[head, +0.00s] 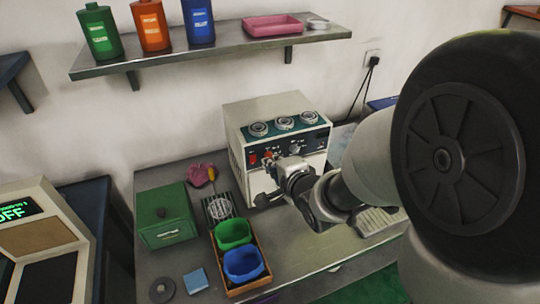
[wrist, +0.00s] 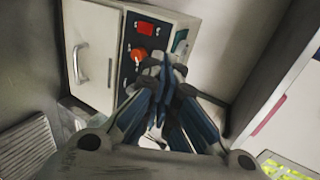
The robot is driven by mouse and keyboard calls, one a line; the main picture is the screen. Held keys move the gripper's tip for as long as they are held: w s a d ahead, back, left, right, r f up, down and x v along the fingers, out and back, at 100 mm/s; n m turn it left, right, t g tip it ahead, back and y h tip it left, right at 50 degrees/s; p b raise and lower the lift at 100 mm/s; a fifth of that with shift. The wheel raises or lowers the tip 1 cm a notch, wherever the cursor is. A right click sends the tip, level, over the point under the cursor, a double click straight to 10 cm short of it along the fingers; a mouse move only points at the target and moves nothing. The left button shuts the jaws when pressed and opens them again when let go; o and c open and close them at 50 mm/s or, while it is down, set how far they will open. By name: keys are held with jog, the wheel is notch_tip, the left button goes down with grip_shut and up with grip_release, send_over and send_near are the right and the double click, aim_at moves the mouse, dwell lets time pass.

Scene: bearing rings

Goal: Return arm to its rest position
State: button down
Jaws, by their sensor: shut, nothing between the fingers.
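My arm reaches in from the right in the head view, and my gripper (head: 270,168) is in front of the beige machine (head: 240,148). In the wrist view my gripper (wrist: 163,65) has its blue-grey fingers together, with nothing visible between them. Three round ring-like parts (head: 283,121) sit on top of the machine.
On the bench are a green box (head: 164,231), a wooden tray (head: 262,287) with green and blue bins, a blue square (head: 195,281) and a grey ring (head: 162,290). A shelf (head: 232,46) with bottles hangs above. Cables (head: 367,82) run down the wall beside the machine.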

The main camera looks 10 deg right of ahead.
jog(key=shift+s+d, duration=0.1)
dwell(0.3)
jog(key=s+d+r+n+g+h, duration=0.3)
jog(key=s+d+r+n, duration=0.25)
jog(key=s, duration=0.45)
jog(key=s+d+n+g, duration=0.1)
jog(key=s+n+g, duration=0.4)
jog(key=s, duration=1.3)
jog(key=n, duration=0.4)
jog(key=shift+s+r, duration=0.2)
jog(key=c, duration=2.4)
grip_release()
jog(key=shift+n, duration=0.25)
